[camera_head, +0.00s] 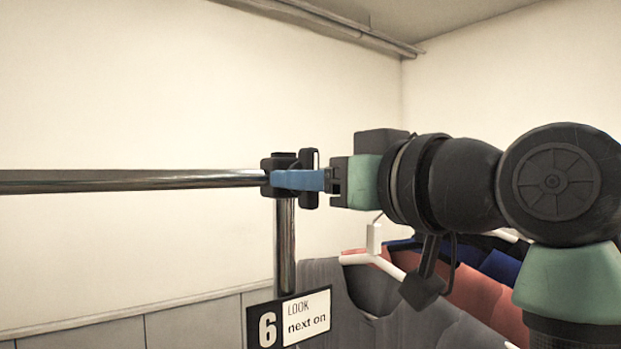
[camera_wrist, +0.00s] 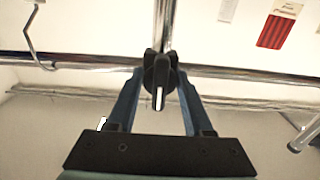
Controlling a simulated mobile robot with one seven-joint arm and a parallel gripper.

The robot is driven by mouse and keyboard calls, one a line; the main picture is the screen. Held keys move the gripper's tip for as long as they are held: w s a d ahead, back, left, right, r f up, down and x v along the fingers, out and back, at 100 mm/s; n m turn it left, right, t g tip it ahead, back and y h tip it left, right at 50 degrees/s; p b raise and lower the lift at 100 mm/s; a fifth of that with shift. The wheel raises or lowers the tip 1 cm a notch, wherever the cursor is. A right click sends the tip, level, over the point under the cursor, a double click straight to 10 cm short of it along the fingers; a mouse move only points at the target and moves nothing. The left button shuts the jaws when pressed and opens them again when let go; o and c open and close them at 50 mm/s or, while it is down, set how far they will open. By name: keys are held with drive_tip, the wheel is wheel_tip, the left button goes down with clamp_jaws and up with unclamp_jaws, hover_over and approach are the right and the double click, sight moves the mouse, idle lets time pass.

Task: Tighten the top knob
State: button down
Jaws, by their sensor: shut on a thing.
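The top knob (camera_head: 313,160) is black with a white stripe. It sits on the black clamp (camera_head: 268,178) where the chrome rail (camera_head: 130,181) meets the upright post (camera_head: 285,240). My gripper (camera_head: 278,180) comes in from the right, its blue fingers level at the clamp. In the wrist view the knob (camera_wrist: 159,88) lies between the fingers, its striped handle pointing toward the bottom of the picture. My gripper (camera_wrist: 161,74) is shut on the knob, with one fingertip on each side. The nearer finger hides part of the clamp and knob in the head view.
A sign (camera_head: 289,317) reading "6 LOOK next on" is on the post below. Garments (camera_head: 370,300) on hangers (camera_head: 375,238) hang close beneath my arm. The wrist view shows a hook (camera_wrist: 31,35) and a red striped tag (camera_wrist: 275,32). Above the rail is free room.

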drive_tip(key=shift+r, duration=0.15)
drive_tip(key=shift+c, duration=2.1)
unclamp_jaws()
drive_tip(key=shift+s+f, duration=0.1)
drive_tip(key=shift+f, duration=0.1)
